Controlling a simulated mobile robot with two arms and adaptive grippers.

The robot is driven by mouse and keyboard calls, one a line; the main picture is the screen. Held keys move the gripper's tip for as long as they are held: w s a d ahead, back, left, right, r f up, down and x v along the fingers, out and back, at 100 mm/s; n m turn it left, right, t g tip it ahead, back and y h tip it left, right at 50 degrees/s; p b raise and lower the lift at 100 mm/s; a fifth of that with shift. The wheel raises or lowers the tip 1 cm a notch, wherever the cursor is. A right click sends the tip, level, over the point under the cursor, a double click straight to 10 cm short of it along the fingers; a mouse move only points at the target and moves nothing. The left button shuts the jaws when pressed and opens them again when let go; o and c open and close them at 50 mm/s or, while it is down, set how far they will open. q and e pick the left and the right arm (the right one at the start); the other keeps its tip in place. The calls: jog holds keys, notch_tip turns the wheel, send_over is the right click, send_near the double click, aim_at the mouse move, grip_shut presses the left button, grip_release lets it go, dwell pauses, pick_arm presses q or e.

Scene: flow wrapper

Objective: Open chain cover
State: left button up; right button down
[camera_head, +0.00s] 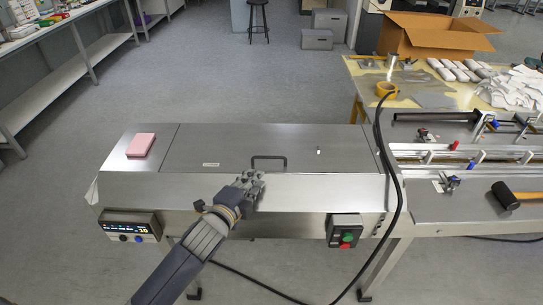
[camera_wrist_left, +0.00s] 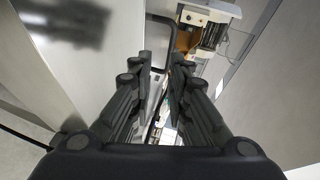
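The chain cover (camera_head: 225,147) is a flat steel lid on top of the machine, and it lies shut. Its black bar handle (camera_head: 268,158) stands near the lid's front edge. My left gripper (camera_head: 254,179) is just in front of and below the handle, over the machine's front edge. In the left wrist view my left gripper (camera_wrist_left: 160,65) has its two fingers apart with a gap between them. The dark handle (camera_wrist_left: 174,38) shows at and beyond the fingertips; I cannot tell if they touch. My right gripper is in neither view.
A pink block (camera_head: 140,145) lies on the machine top at the left. A control panel (camera_head: 130,226) and a red and green button box (camera_head: 345,231) are on the front. A black cable (camera_head: 383,150) runs down at the right. A mallet (camera_head: 506,196) lies on the right-hand conveyor.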

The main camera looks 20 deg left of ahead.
aim_at(270, 158)
pick_arm(q)
jog(key=shift+w+d+r+m, duration=0.1)
jog(key=shift+w+r+m, duration=0.4)
jog(key=shift+w+r, duration=0.1)
jog(key=p+x, duration=0.1)
jog(key=x, duration=0.9)
jog(key=shift+w+d, duration=0.1)
jog(key=shift+w, duration=0.2)
grip_shut()
